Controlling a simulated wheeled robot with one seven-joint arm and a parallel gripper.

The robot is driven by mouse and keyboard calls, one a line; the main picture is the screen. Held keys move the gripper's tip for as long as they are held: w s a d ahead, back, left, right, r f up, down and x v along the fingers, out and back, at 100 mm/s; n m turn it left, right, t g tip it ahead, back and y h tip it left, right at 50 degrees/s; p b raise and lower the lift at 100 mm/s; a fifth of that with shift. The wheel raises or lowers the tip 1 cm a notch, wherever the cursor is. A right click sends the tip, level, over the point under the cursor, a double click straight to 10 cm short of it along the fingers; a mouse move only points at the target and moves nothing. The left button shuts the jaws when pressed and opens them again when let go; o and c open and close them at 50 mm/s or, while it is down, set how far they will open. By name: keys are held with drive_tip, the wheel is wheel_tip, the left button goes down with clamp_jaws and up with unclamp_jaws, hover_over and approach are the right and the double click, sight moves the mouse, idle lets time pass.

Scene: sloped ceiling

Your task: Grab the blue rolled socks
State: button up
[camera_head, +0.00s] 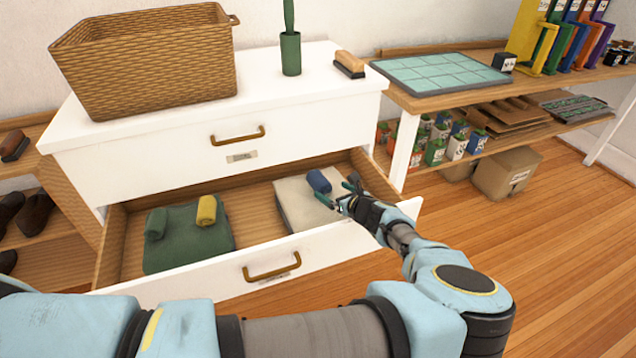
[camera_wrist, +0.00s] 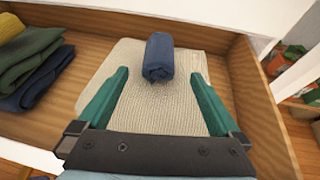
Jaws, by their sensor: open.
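The blue rolled socks (camera_head: 319,182) lie on a folded cream knit cloth (camera_head: 292,208) in the right part of the open lower drawer (camera_head: 262,195). In the wrist view the socks (camera_wrist: 159,58) show as a dark blue roll, near the top middle of the cream cloth (camera_wrist: 150,110). My gripper (camera_head: 347,192) is over the drawer, just right of and close to the socks in the head view. In the wrist view its two green fingers (camera_wrist: 163,75) are spread wide, with the socks ahead, between the lines of the fingers. Nothing is held.
A green folded garment (camera_head: 185,245) with a yellow roll (camera_head: 206,211) and a green roll (camera_head: 157,224) lies in the drawer's left part. The drawer's right wall (camera_wrist: 262,105) is close to my right finger. A wicker basket (camera_head: 150,65) stands on top of the dresser.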

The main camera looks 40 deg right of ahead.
sight(326, 187)
drive_tip(key=w+f+b, duration=0.1)
drive_tip(key=b, duration=0.2)
drive_tip(key=shift+d+f, duration=0.1)
drive_tip(key=shift+d, duration=0.05)
drive_tip(key=b+x, duration=0.2)
drive_tip(key=b, duration=0.4)
drive_tip(key=shift+b, duration=0.3)
drive_tip(key=shift+r+b+x, duration=0.25)
drive_tip(key=shift+b+x, duration=0.05)
drive_tip(key=shift+x, duration=0.8)
drive_tip(key=b+x, duration=0.2)
drive_tip(key=x, duration=0.2)
drive_tip(key=shift+w+d+f, duration=0.1)
drive_tip(key=shift+w+f, duration=0.05)
drive_tip(key=shift+f, duration=0.1)
drive_tip(key=shift+w+d+b, duration=0.15)
drive_tip(key=shift+w+b, duration=0.25)
drive_tip(key=shift+w, duration=0.05)
drive_tip(key=c, duration=1.2)
